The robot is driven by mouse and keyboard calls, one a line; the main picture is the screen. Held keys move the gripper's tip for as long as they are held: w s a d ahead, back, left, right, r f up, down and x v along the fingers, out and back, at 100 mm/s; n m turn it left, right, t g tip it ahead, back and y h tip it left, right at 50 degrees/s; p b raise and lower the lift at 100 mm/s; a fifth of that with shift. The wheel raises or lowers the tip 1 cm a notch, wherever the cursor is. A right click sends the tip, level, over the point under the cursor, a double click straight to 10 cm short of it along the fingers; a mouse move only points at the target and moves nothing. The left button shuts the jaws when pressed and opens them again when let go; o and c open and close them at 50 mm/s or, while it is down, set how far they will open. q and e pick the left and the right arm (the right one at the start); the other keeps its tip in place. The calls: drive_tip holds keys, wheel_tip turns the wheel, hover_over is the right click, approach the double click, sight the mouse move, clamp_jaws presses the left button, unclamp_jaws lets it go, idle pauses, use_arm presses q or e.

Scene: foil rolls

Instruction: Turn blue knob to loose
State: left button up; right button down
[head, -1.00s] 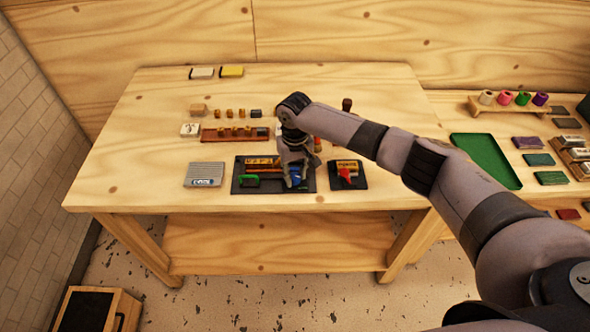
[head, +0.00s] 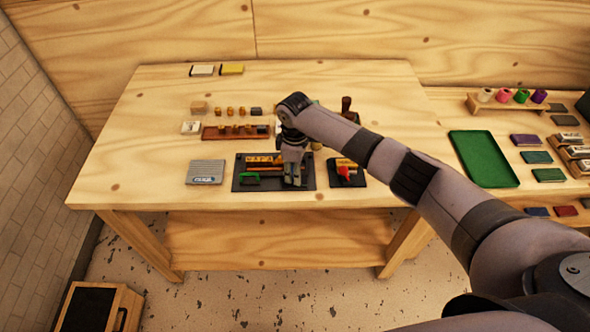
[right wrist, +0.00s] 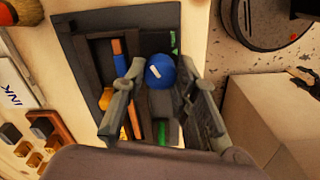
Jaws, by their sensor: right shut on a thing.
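The blue knob (right wrist: 161,71) is a round ball with a white mark, on the dark device panel (head: 240,183). In the right wrist view it sits between the two fingers of my right gripper (right wrist: 160,88). The right gripper (head: 294,183) is shut on it, pointing down at the right part of the panel. In the head view the gripper hides the knob. The label that the white mark points at cannot be read. My left gripper is not in view.
A smaller panel with a red knob (head: 345,173) stands close to the right. A grey ink pad (head: 205,172) lies to the left. A wooden rack (head: 214,133) stands behind. The table front is clear.

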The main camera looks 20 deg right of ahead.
drive_tip(key=n, duration=0.6)
drive_tip(key=n+b, duration=0.1)
drive_tip(key=n, duration=0.5)
drive_tip(key=shift+n, duration=0.3)
idle(0.4)
drive_tip(key=c, duration=1.2)
unclamp_jaws()
drive_tip(key=shift+c, duration=0.2)
drive_tip(key=shift+r, duration=0.15)
wheel_tip(320, 180, up, 12)
